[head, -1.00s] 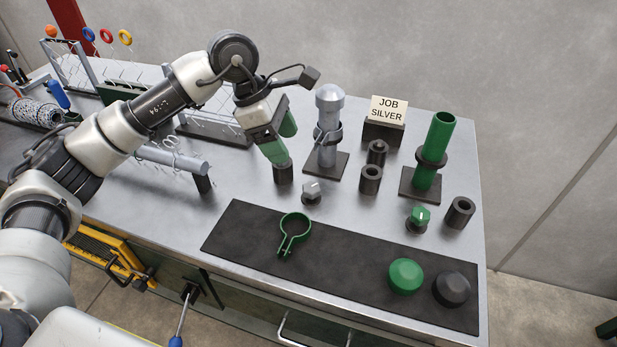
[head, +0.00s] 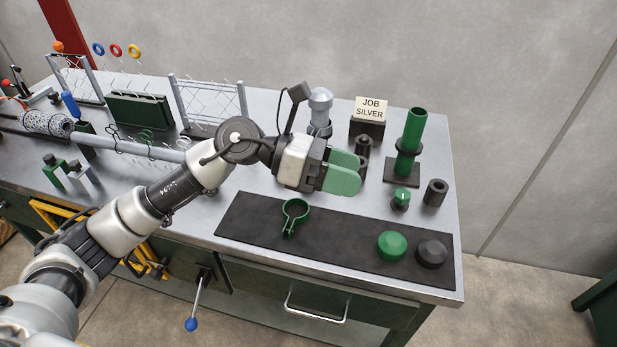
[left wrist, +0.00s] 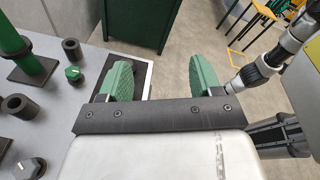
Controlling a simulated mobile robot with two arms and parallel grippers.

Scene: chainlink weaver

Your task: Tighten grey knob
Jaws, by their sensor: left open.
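The grey knob (left wrist: 28,168) shows at the lower left edge of the left wrist view, on a dark round base. In the head view it is hidden behind my left gripper. My left gripper (head: 352,170) has green fingers and is above the bench, pointing right. It is open and empty, and its two fingers stand apart in the left wrist view (left wrist: 160,72). A green knob (head: 402,195) with a white mark sits to its right, and also shows in the left wrist view (left wrist: 73,73). My right gripper is not in view.
A silver post (head: 321,101) stands behind my gripper and a green post (head: 411,135) to its right. A sign (head: 370,108) reads "JOB SILVER". A black mat (head: 330,243) in front holds a green clamp ring (head: 294,211), a green cap (head: 391,246) and a black cap (head: 431,254).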

